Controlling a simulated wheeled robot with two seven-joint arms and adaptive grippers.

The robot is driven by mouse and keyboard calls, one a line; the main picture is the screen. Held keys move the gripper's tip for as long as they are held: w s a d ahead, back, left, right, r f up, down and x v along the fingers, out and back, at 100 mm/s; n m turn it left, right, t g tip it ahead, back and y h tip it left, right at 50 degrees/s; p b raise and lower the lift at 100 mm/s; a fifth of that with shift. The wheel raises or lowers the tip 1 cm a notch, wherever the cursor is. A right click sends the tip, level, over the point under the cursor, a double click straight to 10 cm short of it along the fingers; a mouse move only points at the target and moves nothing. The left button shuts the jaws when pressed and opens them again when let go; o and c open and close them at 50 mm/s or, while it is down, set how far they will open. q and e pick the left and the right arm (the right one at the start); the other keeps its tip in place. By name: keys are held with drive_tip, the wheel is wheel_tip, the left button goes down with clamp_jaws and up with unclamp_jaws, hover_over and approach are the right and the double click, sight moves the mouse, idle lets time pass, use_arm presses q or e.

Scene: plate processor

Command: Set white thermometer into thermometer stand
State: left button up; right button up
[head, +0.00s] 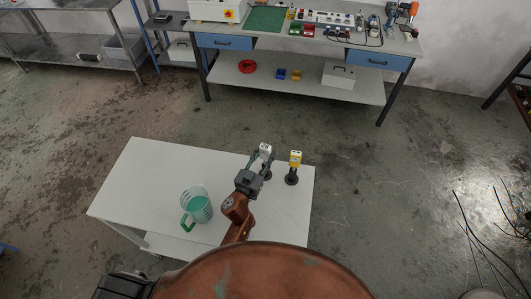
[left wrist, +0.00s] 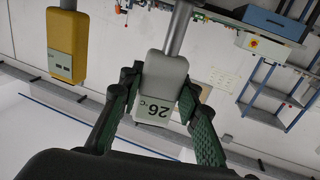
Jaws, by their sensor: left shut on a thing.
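My left gripper (head: 259,163) is shut on the white thermometer (head: 265,148), whose head sticks out beyond the fingers. In the left wrist view the white thermometer (left wrist: 158,100) sits between the green-padded fingers, reading 26 °C, with its grey metal stem (left wrist: 178,28) running to the picture's top edge. A dark stand base (head: 268,176) shows partly behind the gripper on the white table. I cannot tell whether the stem is in it. A yellow thermometer (head: 295,159) stands upright in another dark stand (head: 291,178) to the right; it also shows in the left wrist view (left wrist: 67,45). My right gripper is not in view.
A clear measuring cup (head: 197,206) with green liquid and handle stands left of my left arm on the white table (head: 140,180). The table's left part is clear. A workbench (head: 300,72) with tools and bins stands farther back across open floor.

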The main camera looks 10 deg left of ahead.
sight(265, 146)
use_arm(q)
drive_tip(key=shift+f, duration=0.4)
drive_tip(key=o, duration=1.3)
drive_tip(key=shift+c, duration=0.2)
drive_tip(key=o, duration=0.6)
drive_tip(key=shift+o, duration=0.2)
drive_tip(key=shift+r, duration=0.1)
wheel_tip(265, 146, up, 6)
drive_tip(key=p, duration=0.5)
drive_tip(key=shift+p, duration=0.4)
